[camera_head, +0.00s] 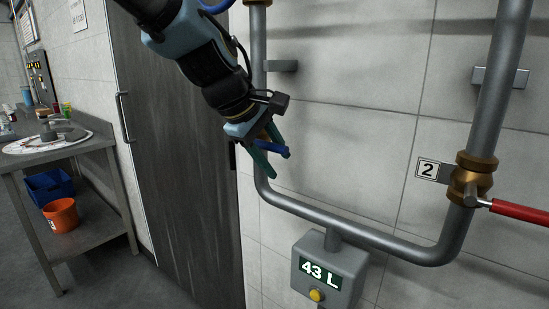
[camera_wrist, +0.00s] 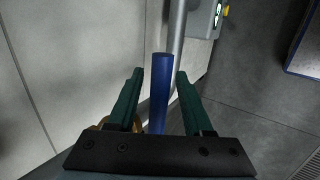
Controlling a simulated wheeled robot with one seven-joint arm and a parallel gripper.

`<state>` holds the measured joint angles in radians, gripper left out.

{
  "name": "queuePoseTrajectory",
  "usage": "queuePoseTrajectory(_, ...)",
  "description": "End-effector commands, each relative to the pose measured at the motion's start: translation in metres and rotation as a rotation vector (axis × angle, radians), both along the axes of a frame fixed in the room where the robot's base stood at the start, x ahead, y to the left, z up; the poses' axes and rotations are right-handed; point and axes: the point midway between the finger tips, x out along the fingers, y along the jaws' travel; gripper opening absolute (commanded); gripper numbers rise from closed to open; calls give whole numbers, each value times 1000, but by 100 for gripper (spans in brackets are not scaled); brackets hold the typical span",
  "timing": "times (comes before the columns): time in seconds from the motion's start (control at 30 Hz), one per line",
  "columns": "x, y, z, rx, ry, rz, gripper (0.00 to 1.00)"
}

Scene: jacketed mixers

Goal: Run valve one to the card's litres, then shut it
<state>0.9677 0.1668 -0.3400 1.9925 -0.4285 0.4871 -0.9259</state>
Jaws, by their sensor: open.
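My gripper (camera_head: 268,158) has dark green fingers and is open at the left pipe. A blue lever (camera_head: 274,149) lies between the fingers. In the wrist view the blue lever (camera_wrist: 161,88) runs lengthwise between the open fingers (camera_wrist: 160,74), with gaps at the tips. A bit of brass (camera_wrist: 103,124) shows behind the left finger. My arm hides most of this valve, and its number tag is not seen. The meter box (camera_head: 330,268) below the pipe reads "43 L". It has a yellow button (camera_head: 316,295).
A second brass valve (camera_head: 470,178) tagged "2" has a red lever (camera_head: 519,211) pointing right. The grey pipe (camera_head: 350,231) joins both sides. A paper (camera_head: 77,14) on the wall is unreadable. A bench (camera_head: 70,150) stands left, with an orange bucket (camera_head: 61,215) below.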

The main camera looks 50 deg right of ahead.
Motion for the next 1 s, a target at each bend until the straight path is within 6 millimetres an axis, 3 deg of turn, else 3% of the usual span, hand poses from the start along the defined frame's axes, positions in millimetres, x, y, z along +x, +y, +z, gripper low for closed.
queuePoseTrajectory(0.17, 2, 6, 9, -3, -1, 1, 51)
queuePoseTrajectory(0.5, 8, 41, 62, -5, -2, 2, 51)
queuePoseTrajectory(0.7, 11, 56, 84, -3, -1, 1, 51)
queuePoseTrajectory(1.0, 11, 60, 89, 0, 0, 0, 51)
